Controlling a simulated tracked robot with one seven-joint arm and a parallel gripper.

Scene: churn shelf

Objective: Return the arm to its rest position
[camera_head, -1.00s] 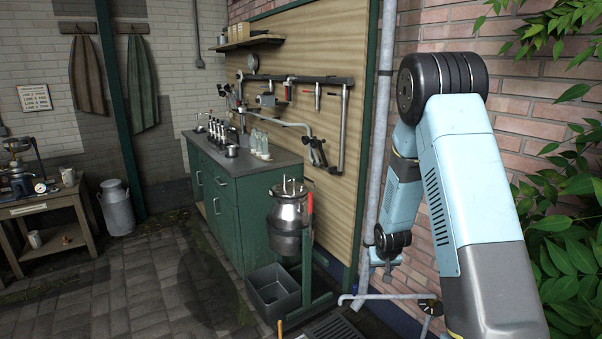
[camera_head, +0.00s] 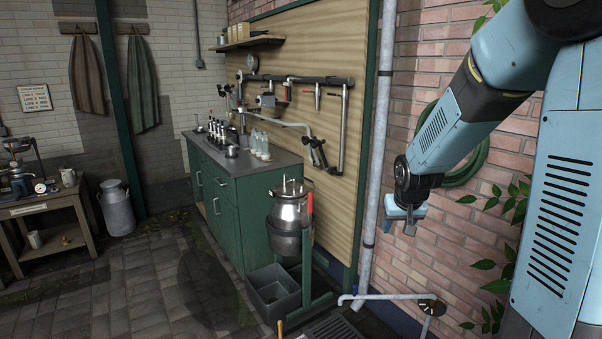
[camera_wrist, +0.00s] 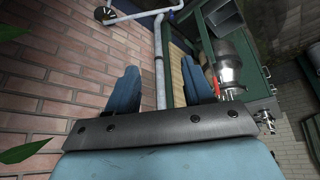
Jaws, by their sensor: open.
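My gripper (camera_head: 407,222) hangs at the end of my blue arm on the right side of the head view, in front of the brick wall and right of the grey pipe. In the wrist view its two blue fingers (camera_wrist: 162,85) stand well apart with nothing between them. My gripper is open and empty. It touches nothing that I can see.
A grey vertical pipe (camera_head: 378,150) runs beside the wooden tool board (camera_head: 330,48). A coiled green hose (camera_head: 470,165) and leafy plants (camera_head: 497,285) are close to my arm. A metal churn (camera_head: 289,212) on a green stand and a green cabinet (camera_head: 225,210) are further left.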

